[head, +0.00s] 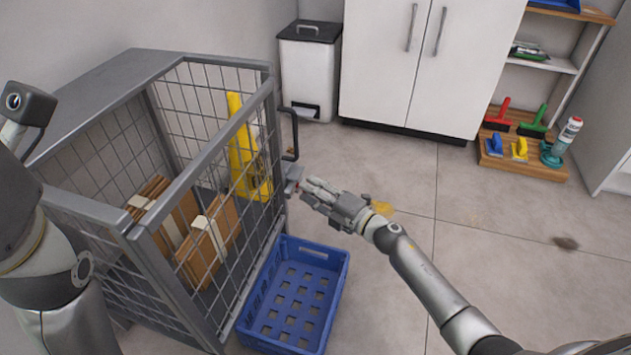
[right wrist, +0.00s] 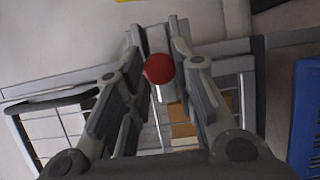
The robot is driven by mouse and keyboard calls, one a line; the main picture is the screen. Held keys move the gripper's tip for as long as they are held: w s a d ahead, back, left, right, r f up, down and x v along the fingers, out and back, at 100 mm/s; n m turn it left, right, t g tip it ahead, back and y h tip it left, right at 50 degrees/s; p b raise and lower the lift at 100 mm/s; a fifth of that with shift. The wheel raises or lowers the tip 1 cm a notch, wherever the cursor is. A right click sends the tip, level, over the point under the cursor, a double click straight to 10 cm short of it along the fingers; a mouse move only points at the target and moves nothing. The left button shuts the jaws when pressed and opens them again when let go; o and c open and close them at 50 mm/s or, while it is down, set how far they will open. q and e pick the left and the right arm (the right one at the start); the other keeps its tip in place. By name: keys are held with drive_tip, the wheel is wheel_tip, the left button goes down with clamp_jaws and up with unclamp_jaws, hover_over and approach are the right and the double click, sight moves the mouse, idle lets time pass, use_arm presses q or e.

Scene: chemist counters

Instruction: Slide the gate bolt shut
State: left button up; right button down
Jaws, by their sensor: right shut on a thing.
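The gate bolt (head: 292,178) is a small grey metal fitting on the outer corner post of a grey wire-mesh cage (head: 205,120). Its round red knob (right wrist: 159,69) on a pale stem shows in the right wrist view. My right gripper (head: 306,189) reaches the bolt from the right in the head view. It also shows in the right wrist view (right wrist: 160,75), with its fingers on both sides of the knob, shut on it. The gripper hides much of the bolt in the head view, so I cannot tell how far it is slid. My left gripper is out of view.
A black handle (head: 291,135) sticks out above the bolt. A blue crate (head: 337,290) stands on the floor against the cage. Cardboard boxes (head: 207,245) and a yellow folded item (head: 240,150) are inside the cage.

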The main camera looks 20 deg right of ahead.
drive_tip(key=shift+s+a+f, duration=0.15)
drive_tip(key=c, duration=1.5)
unclamp_jaws()
drive_tip(key=shift+c, duration=0.2)
drive_tip(key=o, duration=0.4)
drive_tip(key=v, duration=1.2)
drive_tip(key=shift+s, duration=0.1)
